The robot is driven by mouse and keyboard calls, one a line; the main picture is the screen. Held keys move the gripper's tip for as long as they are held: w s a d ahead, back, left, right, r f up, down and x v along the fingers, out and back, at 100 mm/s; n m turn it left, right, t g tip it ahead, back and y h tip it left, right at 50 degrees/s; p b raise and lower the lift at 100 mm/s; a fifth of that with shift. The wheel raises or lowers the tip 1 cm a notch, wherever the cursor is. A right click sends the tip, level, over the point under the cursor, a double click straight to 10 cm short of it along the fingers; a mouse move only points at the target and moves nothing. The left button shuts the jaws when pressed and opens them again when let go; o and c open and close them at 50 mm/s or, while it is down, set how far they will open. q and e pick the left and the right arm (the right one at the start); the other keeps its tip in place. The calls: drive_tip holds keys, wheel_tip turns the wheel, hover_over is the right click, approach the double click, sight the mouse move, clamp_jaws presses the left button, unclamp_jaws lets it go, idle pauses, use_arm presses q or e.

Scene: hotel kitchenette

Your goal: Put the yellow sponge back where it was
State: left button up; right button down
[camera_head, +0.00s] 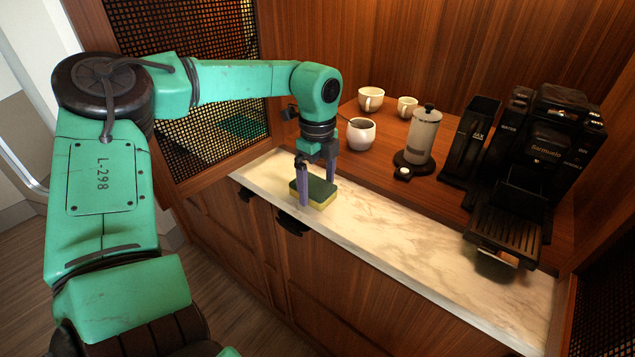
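The sponge (322,190), yellow below with a dark green top, is at the left part of the white marble counter. My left gripper (317,185) points down over it, one finger against its near side and the other at its far side. The fingers appear closed on the sponge, which fills the space between them. The far fingertip is hidden behind it. The sponge lies flat, at or just above the marble; I cannot tell whether it touches. My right gripper is not in view.
On the wooden shelf behind stand a sugar bowl (361,134), two cups (371,99) (407,107), a French press (422,136) and a black coffee machine (541,150). The marble strip (400,237) right of the sponge is clear. A mesh panel (212,130) stands left.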

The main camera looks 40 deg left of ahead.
sight(318, 187)
use_arm(q)
drive_tip(key=shift+r+p, duration=0.3)
drive_tip(key=shift+w+a+r, duration=0.1)
drive_tip(key=shift+r, duration=0.25)
wheel_tip(318, 187, up, 11)
drive_tip(key=shift+b, duration=0.45)
